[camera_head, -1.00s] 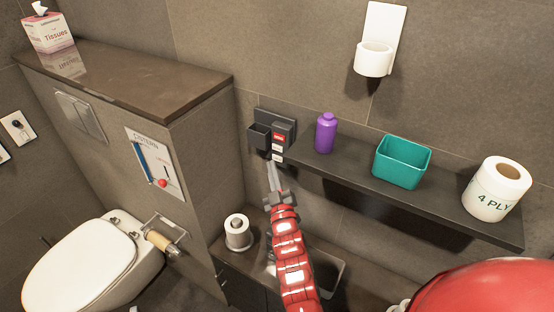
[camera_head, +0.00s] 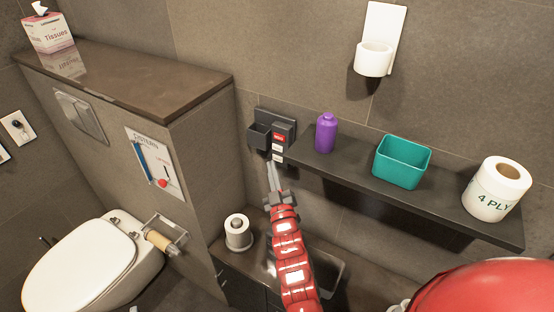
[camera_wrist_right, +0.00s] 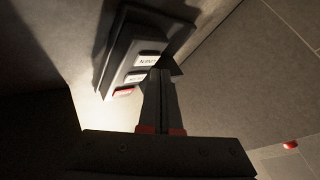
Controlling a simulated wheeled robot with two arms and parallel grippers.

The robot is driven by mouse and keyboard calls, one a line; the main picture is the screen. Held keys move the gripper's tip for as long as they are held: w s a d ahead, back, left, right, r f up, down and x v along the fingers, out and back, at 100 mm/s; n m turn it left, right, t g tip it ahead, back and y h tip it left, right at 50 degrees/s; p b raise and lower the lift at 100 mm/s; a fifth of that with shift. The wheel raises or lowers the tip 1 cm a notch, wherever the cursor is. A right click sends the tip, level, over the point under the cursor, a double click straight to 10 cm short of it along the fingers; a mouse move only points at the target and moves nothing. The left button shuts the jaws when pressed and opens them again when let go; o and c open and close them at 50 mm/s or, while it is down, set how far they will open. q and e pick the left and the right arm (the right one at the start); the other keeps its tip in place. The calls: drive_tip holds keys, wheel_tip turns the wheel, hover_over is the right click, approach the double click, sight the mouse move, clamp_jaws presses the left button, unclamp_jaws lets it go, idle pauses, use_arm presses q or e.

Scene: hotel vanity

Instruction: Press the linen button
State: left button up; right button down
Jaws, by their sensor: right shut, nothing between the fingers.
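A dark button panel (camera_head: 291,128) is on the wall at the left end of the shelf. It carries a red label (camera_head: 279,137) above two white ones. The lowest white label (camera_head: 277,158) is the linen button; in the right wrist view the linen button (camera_wrist_right: 148,60) shows upside down, its lettering partly readable. My right gripper (camera_head: 271,164) is shut and empty, its tips just below that button in the head view. In the right wrist view the tips (camera_wrist_right: 160,73) overlap its edge; I cannot tell whether they touch. My left gripper is not in view.
The dark shelf (camera_head: 335,166) holds a purple bottle (camera_head: 326,133), a teal bin (camera_head: 402,162) and a paper roll (camera_head: 497,190). A small dark box (camera_head: 259,136) sticks out left of the labels. A toilet roll stand (camera_head: 238,233) is below left of my arm.

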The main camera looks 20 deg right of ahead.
drive_tip(key=shift+w+d, duration=0.25)
drive_tip(key=shift+d, duration=0.1)
drive_tip(key=shift+w+d+b, duration=0.1)
drive_tip(key=shift+d+b, duration=0.05)
drive_tip(key=shift+b, duration=0.15)
idle(0.4)
drive_tip(key=shift+s+a+b, duration=0.3)
drive_tip(key=shift+s+a, duration=0.1)
drive_tip(key=shift+a, duration=0.15)
drive_tip(key=s+a+b, duration=0.1)
drive_tip(key=s+a, duration=0.1)
drive_tip(key=s+a+b, duration=0.1)
drive_tip(key=a, duration=0.1)
drive_tip(key=shift+s+a, duration=0.35)
